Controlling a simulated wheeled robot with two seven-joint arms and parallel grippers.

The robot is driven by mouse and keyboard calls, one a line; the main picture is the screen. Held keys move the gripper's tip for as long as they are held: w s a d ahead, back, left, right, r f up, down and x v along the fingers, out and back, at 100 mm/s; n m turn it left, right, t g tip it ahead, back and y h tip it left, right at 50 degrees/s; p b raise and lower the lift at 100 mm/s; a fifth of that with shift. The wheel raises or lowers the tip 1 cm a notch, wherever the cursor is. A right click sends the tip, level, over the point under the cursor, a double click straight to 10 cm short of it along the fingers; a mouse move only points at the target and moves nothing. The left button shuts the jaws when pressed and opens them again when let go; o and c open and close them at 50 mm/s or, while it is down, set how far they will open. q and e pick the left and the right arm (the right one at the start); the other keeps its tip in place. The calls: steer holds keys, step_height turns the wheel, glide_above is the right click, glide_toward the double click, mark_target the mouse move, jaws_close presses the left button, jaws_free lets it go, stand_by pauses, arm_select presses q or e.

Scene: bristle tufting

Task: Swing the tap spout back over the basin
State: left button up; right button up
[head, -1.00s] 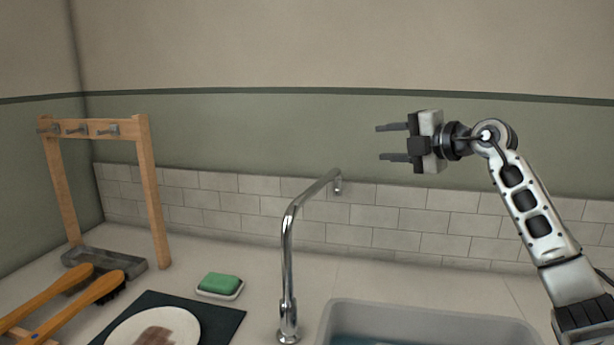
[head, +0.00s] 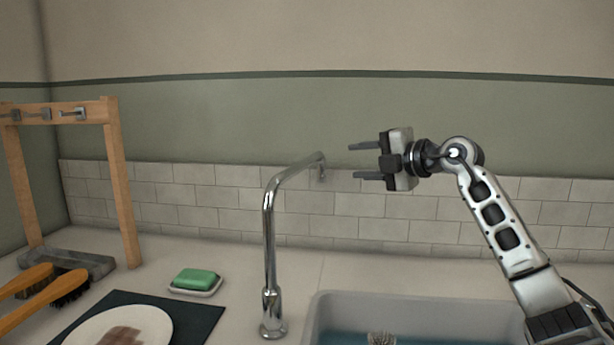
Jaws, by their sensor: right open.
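The chrome tap (head: 270,240) stands on the counter just left of the basin. Its spout (head: 298,169) points back and to the right, toward the tiled wall, and its tip hangs behind the basin's left end rather than over it. The grey basin (head: 420,303) holds water and shows at the bottom right. My right gripper (head: 361,161) is open and empty, to the right of the spout tip in the picture, with its fingers pointing left. A gap shows between them. My left gripper is not in view.
A wooden rack with hooks (head: 118,185) stands at the left. Wooden-handled brushes (head: 50,292), a white plate (head: 150,326) on a dark mat (head: 195,320) and green soap (head: 195,279) lie left of the tap. A bristly thing (head: 381,338) shows in the basin.

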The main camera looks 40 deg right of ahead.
mark_target(310, 162)
steer(key=w+p, duration=0.1)
steer(key=w, duration=0.4)
steer(key=w+a+f+p, duration=0.1)
steer(key=w+p, duration=0.1)
steer(key=w, duration=0.2)
steer(key=w+f+p, duration=0.1)
steer(key=w, duration=0.4)
steer(key=shift+w+a+f, duration=0.2)
steer(key=shift+w+f, duration=0.05)
steer(key=shift+w, duration=0.05)
steer(key=shift+w+f+p, duration=0.15)
steer(key=shift+w+p, duration=0.15)
steer(key=shift+w, duration=0.15)
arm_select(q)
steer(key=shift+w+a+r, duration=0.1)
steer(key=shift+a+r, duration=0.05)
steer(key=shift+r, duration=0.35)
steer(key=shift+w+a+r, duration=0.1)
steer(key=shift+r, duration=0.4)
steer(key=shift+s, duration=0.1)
arm_select(e)
jaws_close()
